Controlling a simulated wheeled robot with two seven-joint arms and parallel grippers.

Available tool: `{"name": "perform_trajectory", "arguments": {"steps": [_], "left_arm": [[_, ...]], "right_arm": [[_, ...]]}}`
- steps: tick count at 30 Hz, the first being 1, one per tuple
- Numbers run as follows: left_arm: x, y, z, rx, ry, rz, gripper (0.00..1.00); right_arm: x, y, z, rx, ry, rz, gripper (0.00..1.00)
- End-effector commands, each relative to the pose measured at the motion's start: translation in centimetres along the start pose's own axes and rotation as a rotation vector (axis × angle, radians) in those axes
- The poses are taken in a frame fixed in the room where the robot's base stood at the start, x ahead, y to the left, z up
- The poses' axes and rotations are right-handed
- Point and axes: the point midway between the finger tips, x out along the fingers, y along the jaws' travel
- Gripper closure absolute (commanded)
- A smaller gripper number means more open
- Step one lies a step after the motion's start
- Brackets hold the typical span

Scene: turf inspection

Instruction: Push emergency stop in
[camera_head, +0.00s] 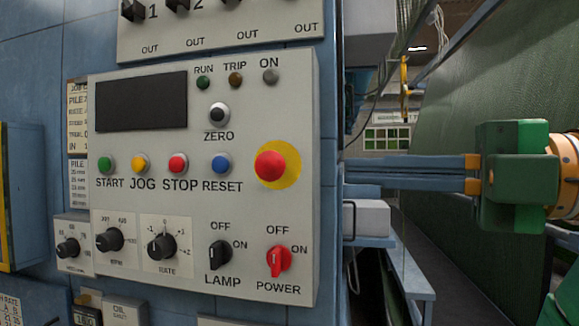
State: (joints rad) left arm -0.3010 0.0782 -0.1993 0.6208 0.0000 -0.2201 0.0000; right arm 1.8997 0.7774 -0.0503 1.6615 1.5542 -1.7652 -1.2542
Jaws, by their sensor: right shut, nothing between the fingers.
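The emergency stop (271,166) is a red mushroom button on a round yellow plate, at the right side of the light grey control panel (300,110). The frame does not clearly show how far in it sits. My right gripper (473,174) comes in from the right edge, with a green body and small orange parts at its front. It is shut and empty, pointing left toward the panel. It is to the right of the button at about the same picture height, well apart from it. My left gripper is not in view.
Coloured START, JOG, STOP and RESET buttons (221,164) sit left of the emergency stop. The red POWER switch (279,261) and black LAMP switch (219,254) are below. A green turf sheet (500,80) slopes at the right.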

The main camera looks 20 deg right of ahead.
Motion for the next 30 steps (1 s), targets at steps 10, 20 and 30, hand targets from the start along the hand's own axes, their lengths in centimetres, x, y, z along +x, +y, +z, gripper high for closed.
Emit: {"name": "perform_trajectory", "arguments": {"steps": [10,20,30], "left_arm": [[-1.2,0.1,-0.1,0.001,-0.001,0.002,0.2],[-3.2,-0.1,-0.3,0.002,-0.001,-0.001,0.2],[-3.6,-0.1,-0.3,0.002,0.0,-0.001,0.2]], "right_arm": [[6.0,0.2,-0.1,0.002,0.004,-0.003,1.0],[10.6,0.2,2.4,0.006,0.0,-0.003,1.0],[10.9,-0.1,3.9,0.001,0.0,0.0,1.0]]}}
